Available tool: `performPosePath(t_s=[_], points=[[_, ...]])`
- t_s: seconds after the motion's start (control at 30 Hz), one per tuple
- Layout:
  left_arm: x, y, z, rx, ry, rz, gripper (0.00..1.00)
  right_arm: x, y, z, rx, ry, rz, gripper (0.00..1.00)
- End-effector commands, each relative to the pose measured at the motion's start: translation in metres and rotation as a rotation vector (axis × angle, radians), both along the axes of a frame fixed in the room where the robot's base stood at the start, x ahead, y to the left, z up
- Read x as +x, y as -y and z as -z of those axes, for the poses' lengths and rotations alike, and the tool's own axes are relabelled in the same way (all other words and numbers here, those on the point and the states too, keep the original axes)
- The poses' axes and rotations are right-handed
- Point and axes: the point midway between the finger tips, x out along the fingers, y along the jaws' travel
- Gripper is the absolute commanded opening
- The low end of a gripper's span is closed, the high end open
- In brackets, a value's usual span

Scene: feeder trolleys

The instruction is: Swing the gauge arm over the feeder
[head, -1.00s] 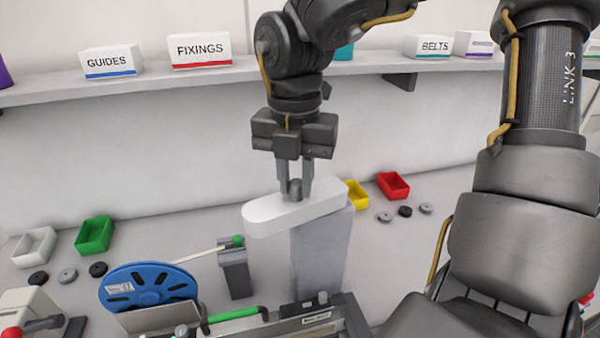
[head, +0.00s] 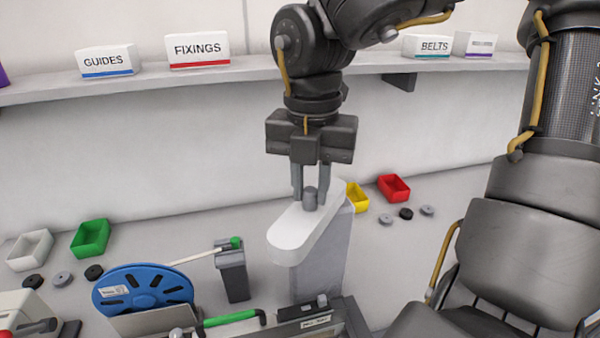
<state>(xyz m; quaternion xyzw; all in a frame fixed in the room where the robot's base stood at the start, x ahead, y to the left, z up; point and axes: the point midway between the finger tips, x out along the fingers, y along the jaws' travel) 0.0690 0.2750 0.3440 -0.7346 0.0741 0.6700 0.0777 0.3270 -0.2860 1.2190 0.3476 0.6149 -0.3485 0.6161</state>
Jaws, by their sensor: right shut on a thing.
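The gauge arm (head: 293,235) is a white rounded bar on top of a grey post (head: 325,262). It lies slantwise, one rounded end pointing toward the lower left. My right gripper (head: 310,196) comes down from above, its two fingers shut on the grey knob (head: 310,202) of the gauge arm. The feeder (head: 311,323) is at the bottom, with a blue reel (head: 145,288) and a green handle (head: 230,318); its lower part is cut off by the frame. The gauge arm's near end is above and behind the feeder in the picture. My left gripper is not in view.
A small grey post with a green tip (head: 233,270) stands left of the gauge arm. Green (head: 90,238), white (head: 30,250), yellow (head: 356,198) and red (head: 394,187) bins lie at the back. A shelf (head: 200,80) with labelled boxes runs above.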

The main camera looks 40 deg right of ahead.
Motion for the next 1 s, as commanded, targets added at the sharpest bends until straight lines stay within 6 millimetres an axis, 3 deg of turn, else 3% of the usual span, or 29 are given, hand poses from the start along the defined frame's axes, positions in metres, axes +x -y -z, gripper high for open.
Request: performPosePath(t_s=[0.83,0.87,1.0], points=[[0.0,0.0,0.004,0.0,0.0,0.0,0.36,-0.016,0.007,0.0,-0.001,-0.003,0.0,0.1],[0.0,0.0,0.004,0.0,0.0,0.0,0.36,-0.016,0.007,0.0,-0.001,-0.003,0.0,0.25],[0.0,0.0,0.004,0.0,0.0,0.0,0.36,-0.016,0.007,0.0,0.0,-0.002,-0.001,0.4]])
